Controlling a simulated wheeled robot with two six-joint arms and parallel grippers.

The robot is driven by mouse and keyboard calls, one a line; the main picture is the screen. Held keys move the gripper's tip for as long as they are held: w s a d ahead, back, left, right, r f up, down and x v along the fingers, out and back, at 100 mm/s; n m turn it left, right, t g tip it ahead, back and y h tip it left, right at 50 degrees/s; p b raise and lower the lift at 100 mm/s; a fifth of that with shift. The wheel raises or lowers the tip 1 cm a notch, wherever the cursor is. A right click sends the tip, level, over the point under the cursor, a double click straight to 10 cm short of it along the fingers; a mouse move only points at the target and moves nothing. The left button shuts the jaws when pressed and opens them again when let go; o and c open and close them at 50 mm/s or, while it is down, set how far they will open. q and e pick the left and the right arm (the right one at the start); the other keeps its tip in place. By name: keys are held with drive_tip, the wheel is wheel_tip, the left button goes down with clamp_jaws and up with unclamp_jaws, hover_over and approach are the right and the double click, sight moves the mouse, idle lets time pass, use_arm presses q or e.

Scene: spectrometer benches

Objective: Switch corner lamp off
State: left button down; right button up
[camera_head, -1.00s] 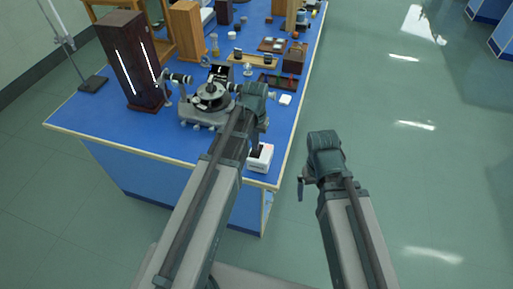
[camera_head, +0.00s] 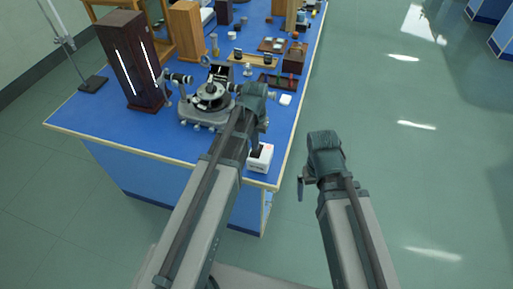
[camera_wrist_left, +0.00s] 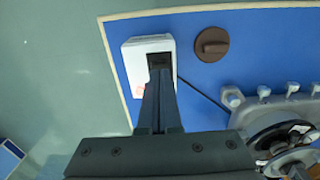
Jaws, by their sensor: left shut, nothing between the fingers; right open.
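A white switch box (camera_head: 261,160) sits at the near right corner of the blue bench. In the left wrist view the white box (camera_wrist_left: 136,62) has a dark part on top, mostly covered by my fingers, and a dark cable leads from it. My left gripper (camera_wrist_left: 160,70) is shut and empty, its tips over that dark part; I cannot tell whether they touch. In the head view my left gripper (camera_head: 257,148) points down at the box. A tall dark wooden housing (camera_head: 118,70) shows two bright white slits. My right gripper (camera_head: 303,188) is open and empty beyond the bench edge.
A grey spectrometer (camera_head: 205,110) stands beside the box, behind my left arm. A brown round piece (camera_wrist_left: 212,43) lies near the box. Wooden boxes and small items fill the far bench (camera_head: 170,148). The floor to the right is clear.

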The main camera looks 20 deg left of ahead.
use_arm(q)
drive_tip(key=shift+f+b, duration=0.95)
idle(0.5)
drive_tip(key=shift+r, duration=0.15)
wheel_tip(320, 180, up, 7)
drive_tip(key=p, duration=0.7)
drive_tip(key=s+d+m+y, duration=0.1)
drive_tip(key=s+d+m, duration=0.2)
drive_tip(key=s+d, duration=0.7)
drive_tip(key=s, duration=0.4)
drive_tip(key=shift+s+d, duration=0.2)
drive_tip(key=shift+d, duration=0.05)
idle(0.3)
